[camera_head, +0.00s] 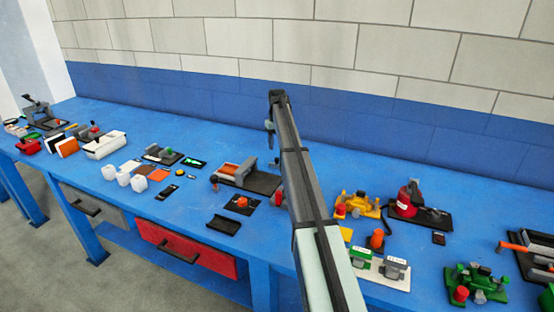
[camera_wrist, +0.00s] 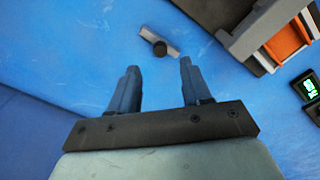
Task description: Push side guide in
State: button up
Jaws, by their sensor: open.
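A sandwich panel fixture (camera_head: 262,185) stands mid-table in the head view, with a dark base, an orange panel (camera_head: 230,170) and grey blocks. Part of the fixture shows at the top right of the wrist view (camera_wrist: 262,22), with its orange panel beside grey walls. A short grey bar (camera_wrist: 174,51) with a dark round knob lies apart from the visible fixture walls; I cannot tell surely whether it is the side guide. My gripper (camera_wrist: 157,80) is open and empty, its fingers short of the bar in the picture. In the head view my gripper (camera_head: 269,128) is small, above the table behind the fixture.
A dark tray (camera_head: 223,224) and a black plate with an orange part (camera_head: 241,204) lie in front. Yellow (camera_head: 358,205) and red (camera_head: 407,198) devices stand to the right. The table behind the fixture is clear.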

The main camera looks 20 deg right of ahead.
aim_at(277, 158)
notch_tip(277, 158, down, 8)
jog(key=shift+f, duration=0.1)
dwell(0.4)
jog(key=shift+c, duration=0.5)
grip_shut()
